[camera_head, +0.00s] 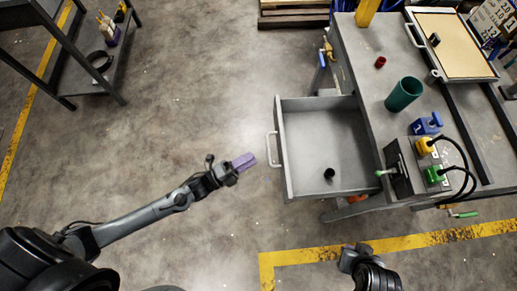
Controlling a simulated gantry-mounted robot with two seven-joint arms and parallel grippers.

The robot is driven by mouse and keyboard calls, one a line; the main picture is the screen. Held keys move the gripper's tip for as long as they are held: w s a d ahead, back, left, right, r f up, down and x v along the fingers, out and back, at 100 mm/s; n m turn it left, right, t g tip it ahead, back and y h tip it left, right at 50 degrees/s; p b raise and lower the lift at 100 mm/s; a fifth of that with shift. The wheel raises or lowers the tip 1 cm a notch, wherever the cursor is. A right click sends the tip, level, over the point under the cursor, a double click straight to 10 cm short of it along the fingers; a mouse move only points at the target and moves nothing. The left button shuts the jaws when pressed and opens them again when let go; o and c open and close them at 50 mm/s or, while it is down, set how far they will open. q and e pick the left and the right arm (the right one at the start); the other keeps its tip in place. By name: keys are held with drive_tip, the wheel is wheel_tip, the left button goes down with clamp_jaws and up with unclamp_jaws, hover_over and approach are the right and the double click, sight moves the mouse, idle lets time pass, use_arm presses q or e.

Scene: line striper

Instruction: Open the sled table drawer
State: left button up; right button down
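The drawer (300,180) of the sled table (362,75) stands pulled out toward the left, with its grey interior in view. Its pale bar handle (271,149) is on the left front face. My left gripper (243,162), with purple fingers, is just left of the handle and looks apart from it. Its fingers appear close together with nothing seen between them. My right gripper (352,258) is at the bottom, below the drawer and table; its fingers are not clear.
A small black round object (329,173) lies in the drawer. A green cup (404,94), a red piece (380,62) and coloured plugs with cables (426,146) are on the table top. A dark shelf (88,70) stands upper left. The floor between is clear.

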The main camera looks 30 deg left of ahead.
use_arm(q)
drive_tip(key=v, duration=0.4)
idle(0.4)
